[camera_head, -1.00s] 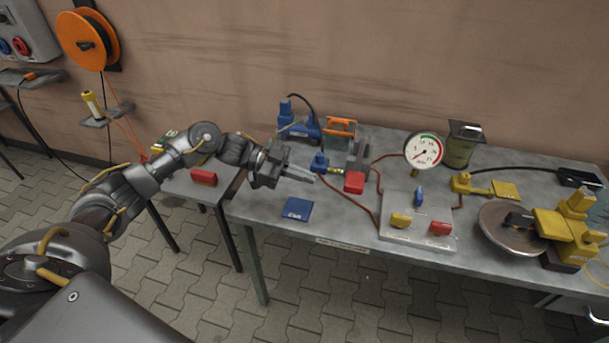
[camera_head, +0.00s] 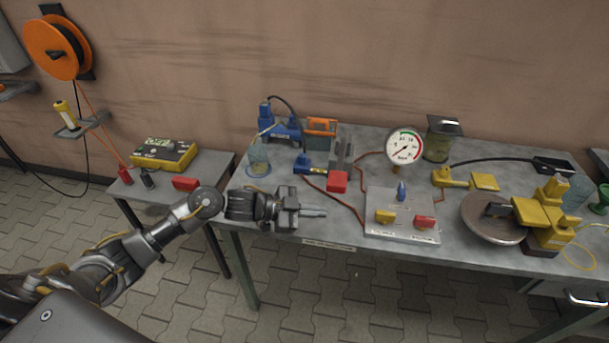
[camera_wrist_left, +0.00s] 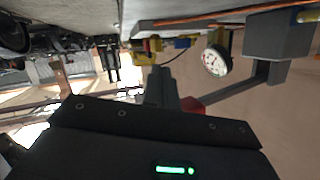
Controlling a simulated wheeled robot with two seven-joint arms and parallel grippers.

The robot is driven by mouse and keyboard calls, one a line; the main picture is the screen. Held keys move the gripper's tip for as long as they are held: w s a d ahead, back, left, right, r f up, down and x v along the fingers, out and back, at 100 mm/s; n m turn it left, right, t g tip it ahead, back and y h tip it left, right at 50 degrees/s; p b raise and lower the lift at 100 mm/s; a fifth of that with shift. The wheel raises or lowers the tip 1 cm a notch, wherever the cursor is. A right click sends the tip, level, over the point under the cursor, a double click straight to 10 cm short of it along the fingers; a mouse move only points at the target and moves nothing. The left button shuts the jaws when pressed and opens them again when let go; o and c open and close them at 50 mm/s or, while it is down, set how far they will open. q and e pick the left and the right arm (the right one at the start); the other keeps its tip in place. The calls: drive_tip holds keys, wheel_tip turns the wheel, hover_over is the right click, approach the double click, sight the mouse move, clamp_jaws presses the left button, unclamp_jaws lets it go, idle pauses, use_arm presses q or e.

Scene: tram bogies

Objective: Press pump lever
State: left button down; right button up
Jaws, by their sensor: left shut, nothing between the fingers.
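A red block (camera_head: 338,182) sits at the foot of a grey upright part (camera_head: 342,155) on the bench, left of the pressure gauge (camera_head: 404,147); it looks like the pump lever's pad, though I cannot be sure. The gauge also shows in the left wrist view (camera_wrist_left: 217,61), turned over, with the red part (camera_wrist_left: 192,106) close to the fingers. My left gripper (camera_head: 318,212) is shut and empty, low over the bench's front edge, in front of the red block and apart from it. My right gripper is not in view.
A light plate (camera_head: 402,232) with yellow, blue and red handles lies right of the gripper. A small blue fitting (camera_head: 310,164) and a blue unit (camera_head: 281,126) stand behind. A brown disc (camera_head: 493,218) is further right. A side table (camera_head: 205,163) stands left.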

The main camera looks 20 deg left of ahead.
use_arm(q)
drive_tip(key=s+a+f+n+y, duration=0.3)
drive_tip(key=s+f+n, duration=0.15)
drive_tip(key=f, duration=0.65)
drive_tip(key=s+a+f+n+y, duration=0.25)
drive_tip(key=s+f+y, duration=0.2)
drive_tip(key=f, duration=0.65)
drive_tip(key=s+a+f+n+y, duration=0.25)
drive_tip(key=s+f+n, duration=0.2)
drive_tip(key=f, duration=0.75)
drive_tip(key=s+a+f+g+y, duration=0.2)
drive_tip(key=s+a+f+g, duration=0.1)
drive_tip(key=s+f, duration=0.95)
drive_tip(key=s+f+n+g, duration=0.1)
drive_tip(key=s+f, duration=0.2)
drive_tip(key=s, duration=0.8)
drive_tip(key=s+a+f+g+y, duration=0.1)
drive_tip(key=s+f, duration=0.3)
drive_tip(key=s, duration=0.6)
drive_tip(key=shift+s+n+g, duration=0.35)
drive_tip(key=shift+g, duration=0.15)
